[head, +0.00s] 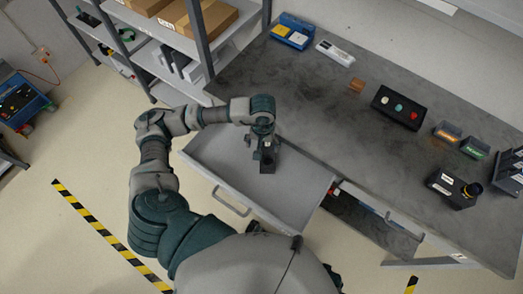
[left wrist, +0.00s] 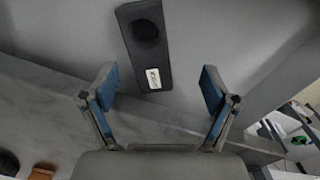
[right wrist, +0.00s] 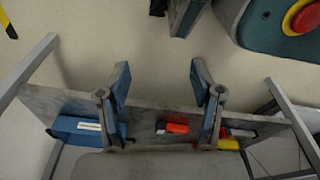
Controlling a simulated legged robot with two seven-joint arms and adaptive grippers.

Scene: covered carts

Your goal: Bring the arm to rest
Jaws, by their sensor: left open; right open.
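My left arm (head: 160,190) reaches in from the left over the pulled-out grey drawer (head: 205,160). My left gripper (head: 267,160) hangs over the drawer, pointing down. In the left wrist view its two blue-padded fingers (left wrist: 160,92) are spread apart with nothing between them. A dark oblong item (left wrist: 148,55) with a round black part and a white label lies in the drawer beyond the fingertips, apart from them. My right gripper (right wrist: 158,85) shows only in the right wrist view. It is open and empty, with the floor and a low shelf behind it.
The grey worktop (head: 330,110) carries a blue tray (head: 294,31), a black box with coloured buttons (head: 399,107), small bins (head: 447,132) and a black device (head: 453,188). A shelf rack (head: 175,75) stands at the upper left.

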